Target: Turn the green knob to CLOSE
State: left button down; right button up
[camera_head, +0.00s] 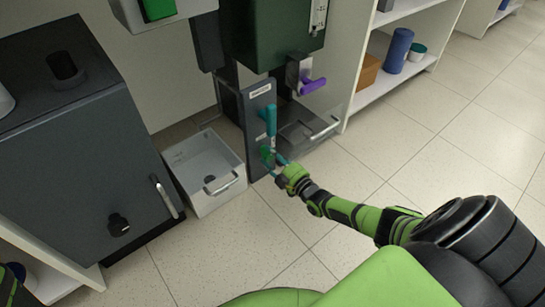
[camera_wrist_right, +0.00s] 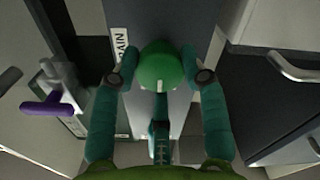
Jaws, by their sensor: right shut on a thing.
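The green knob (camera_head: 266,153) is on the lower part of a narrow grey upright panel (camera_head: 258,105). In the right wrist view the knob (camera_wrist_right: 160,66) is round and sits between my two teal fingers. My right gripper (camera_head: 270,160) is shut on it, with one fingertip on each side in the wrist view (camera_wrist_right: 160,68). A white label ending in "RAIN" (camera_wrist_right: 121,50) is beside the knob. I cannot read a CLOSE mark, and the knob's turn angle is not clear. My left gripper is not in view.
A purple handle (camera_head: 312,85) is to the right. A white bin (camera_head: 205,165) stands on the floor left of the panel, beside a dark cabinet (camera_head: 80,130). Open floor (camera_head: 400,150) lies to the right.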

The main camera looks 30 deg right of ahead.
jog(key=shift+w+a+r, duration=0.15)
jog(key=shift+a+r, duration=0.05)
jog(key=shift+r, duration=0.1)
jog(key=o, duration=1.1)
jog(key=shift+o, duration=0.2)
jog(key=shift+f, duration=0.15)
jog(key=shift+s+d, duration=0.1)
jog(key=shift+s, duration=0.25)
jog(key=s, duration=1.1)
jog(key=shift+s+d, duration=0.2)
jog(key=shift+d, duration=0.2)
